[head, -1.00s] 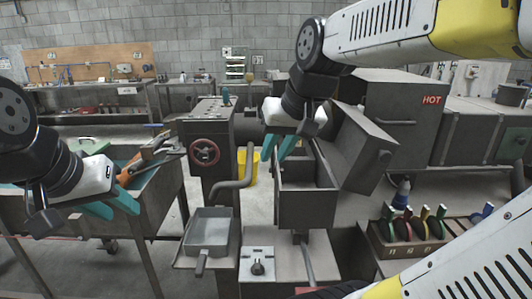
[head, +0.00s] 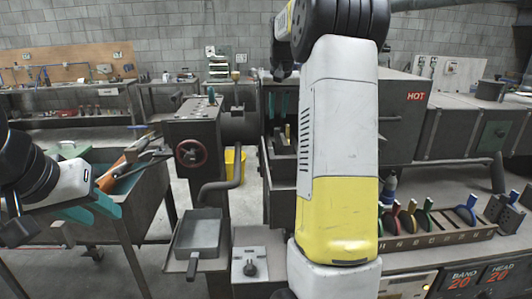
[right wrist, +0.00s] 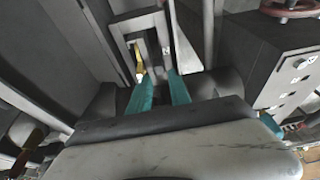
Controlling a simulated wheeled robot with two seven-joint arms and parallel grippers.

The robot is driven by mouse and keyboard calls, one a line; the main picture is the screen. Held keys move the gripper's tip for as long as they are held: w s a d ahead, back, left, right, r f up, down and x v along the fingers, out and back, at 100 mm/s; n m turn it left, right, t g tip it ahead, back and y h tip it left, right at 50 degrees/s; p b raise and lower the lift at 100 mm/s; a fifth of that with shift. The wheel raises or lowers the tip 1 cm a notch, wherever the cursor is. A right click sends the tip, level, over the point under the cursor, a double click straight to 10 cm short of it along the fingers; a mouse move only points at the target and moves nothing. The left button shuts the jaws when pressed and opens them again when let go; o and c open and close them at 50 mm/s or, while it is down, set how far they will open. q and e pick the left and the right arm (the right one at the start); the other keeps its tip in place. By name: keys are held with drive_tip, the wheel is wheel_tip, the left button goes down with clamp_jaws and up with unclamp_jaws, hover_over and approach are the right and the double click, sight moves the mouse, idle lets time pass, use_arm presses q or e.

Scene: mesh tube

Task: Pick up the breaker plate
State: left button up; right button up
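I cannot pick out the breaker plate for certain. My right gripper (head: 280,104) is mostly behind my own arm in the head view, with its teal fingertips pointing down over a grey open-topped housing (head: 278,172). In the right wrist view, the right gripper (right wrist: 160,82) has its fingers apart with nothing held between them. A grey slotted frame (right wrist: 122,28) with a thin yellow piece (right wrist: 139,57) stands beyond the fingertips. My left gripper (head: 92,209) is at the left, fingers apart and empty, by the front of a grey bin.
A rack (head: 440,236) with several coloured discs stands at the right, partly behind my right arm. A grey cabinet marked HOT (head: 402,115) is behind it. A red handwheel (head: 189,153), a shallow tray (head: 197,236) and a yellow bucket (head: 233,168) are left of the housing.

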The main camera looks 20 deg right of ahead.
sight(277, 129)
drive_tip(key=x, duration=0.8)
drive_tip(key=shift+w+d+f, duration=0.2)
drive_tip(key=shift+c, duration=0.2)
clamp_jaws()
drive_tip(key=shift+r, duration=0.1)
idle(0.9)
drive_tip(key=shift+r, duration=0.1)
